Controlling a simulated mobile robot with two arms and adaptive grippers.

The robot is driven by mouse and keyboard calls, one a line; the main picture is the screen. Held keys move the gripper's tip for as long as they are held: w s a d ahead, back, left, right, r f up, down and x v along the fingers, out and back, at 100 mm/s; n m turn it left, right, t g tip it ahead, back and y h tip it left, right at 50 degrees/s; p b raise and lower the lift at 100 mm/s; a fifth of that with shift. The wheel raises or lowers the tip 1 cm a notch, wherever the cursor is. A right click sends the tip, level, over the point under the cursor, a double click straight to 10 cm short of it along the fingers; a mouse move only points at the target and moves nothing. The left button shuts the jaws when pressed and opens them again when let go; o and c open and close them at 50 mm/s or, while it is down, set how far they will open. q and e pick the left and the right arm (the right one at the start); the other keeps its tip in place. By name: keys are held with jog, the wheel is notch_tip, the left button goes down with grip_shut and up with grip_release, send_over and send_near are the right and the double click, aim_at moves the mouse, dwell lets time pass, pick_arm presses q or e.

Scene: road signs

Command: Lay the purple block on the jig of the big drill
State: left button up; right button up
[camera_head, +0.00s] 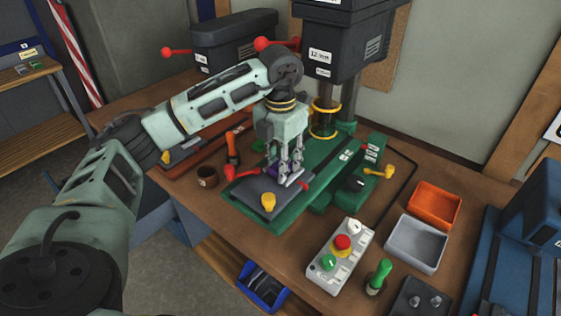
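The purple block (273,170) shows only as a small patch low at my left gripper's fingertips, just over the jig; the fingers hide most of it. The jig is a dark grey plate (250,194) on the green base of the big drill (340,40), with a yellow knob (268,202) and red handles at its sides. My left gripper (286,176) points down over the back of the jig. I cannot tell whether its fingers grip the block or stand open around it, or whether the block touches the jig. My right gripper is out of view.
A control box (341,256) with red and green buttons stands in front. A brown cup (207,177) and an orange-handled tool (232,148) stand left of the jig.

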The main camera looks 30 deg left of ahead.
pick_arm(q)
jog(key=o, duration=0.4)
jog(key=shift+f, duration=0.35)
jog(key=shift+c, duration=0.2)
notch_tip(320, 180, up, 14)
jog(key=shift+f+p, duration=0.25)
jog(key=shift+p, duration=0.15)
